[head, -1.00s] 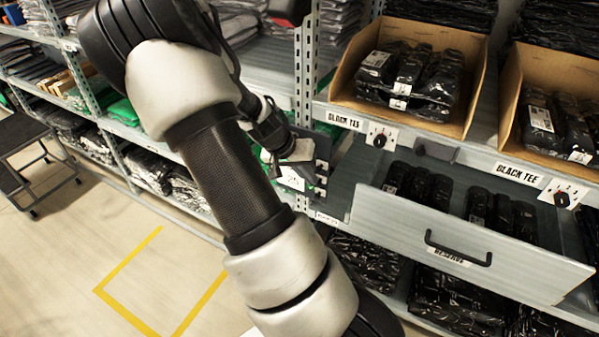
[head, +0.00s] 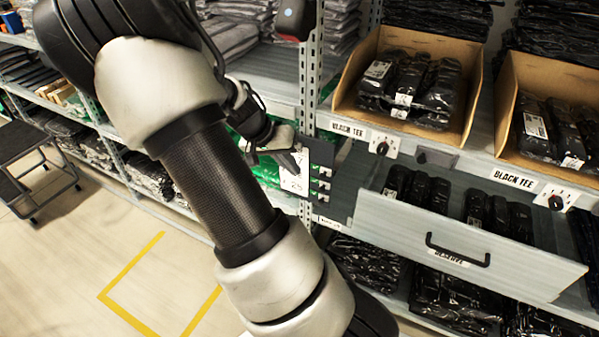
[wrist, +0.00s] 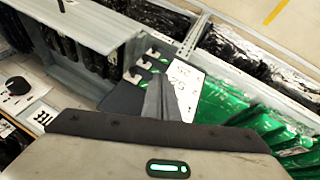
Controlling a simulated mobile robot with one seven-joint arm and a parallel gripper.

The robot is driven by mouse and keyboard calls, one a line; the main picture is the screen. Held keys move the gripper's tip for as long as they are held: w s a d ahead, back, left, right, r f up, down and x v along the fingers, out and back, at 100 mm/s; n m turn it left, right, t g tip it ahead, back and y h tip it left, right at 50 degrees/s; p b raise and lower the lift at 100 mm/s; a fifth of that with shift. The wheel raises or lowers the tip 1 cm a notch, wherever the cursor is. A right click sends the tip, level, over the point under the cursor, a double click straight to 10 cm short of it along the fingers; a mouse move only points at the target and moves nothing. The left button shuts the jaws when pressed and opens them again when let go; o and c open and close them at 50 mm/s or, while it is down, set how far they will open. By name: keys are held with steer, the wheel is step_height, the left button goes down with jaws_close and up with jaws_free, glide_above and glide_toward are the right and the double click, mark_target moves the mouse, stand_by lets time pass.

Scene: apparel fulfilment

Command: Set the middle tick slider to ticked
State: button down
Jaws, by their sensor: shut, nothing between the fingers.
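The dark tick board (head: 325,204) hangs on the shelf post, with a white card on its left part and three white slider tabs down its right part. The middle tick slider (head: 325,184) has green showing at its left, as do the upper and lower ones. The wrist view shows the board (wrist: 122,97) and the middle slider (wrist: 143,63), with some green beside the tabs; exact slider positions are too small to tell. My gripper (head: 297,166) is shut and empty, in front of the white card, left of the sliders. Its fingers (wrist: 160,98) cover part of the board in the wrist view.
A grey drawer (head: 470,248) stands pulled out at the right of the board, with black packs inside. Cardboard bins (head: 470,95) and dial plates (head: 383,144) are above it. Green packs (wrist: 235,125) lie on the shelf beside the board. A step stool (head: 35,165) stands far left.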

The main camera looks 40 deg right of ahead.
steer(key=v, duration=0.4)
steer(key=shift+p, duration=0.3)
steer(key=shift+a, duration=0.1)
steer(key=s+a+r+n+t+y, duration=0.2)
steer(key=s+a+r+n, duration=0.3)
steer(key=a, duration=0.3)
steer(key=s+a+r+n+t+y, duration=0.2)
steer(key=s+a+r, duration=0.3)
steer(key=a+r, duration=0.25)
steer(key=s+a+r+n+t+y, duration=0.2)
steer(key=s+a+r+n+t, duration=0.25)
steer(key=a, duration=0.45)
step_height(320, 180, up, 20)
steer(key=g+p, duration=0.2)
steer(key=p, duration=1.6)
steer(key=shift+s+f, duration=0.25)
steer(key=shift+s, duration=0.15)
steer(key=shift+m, duration=0.25)
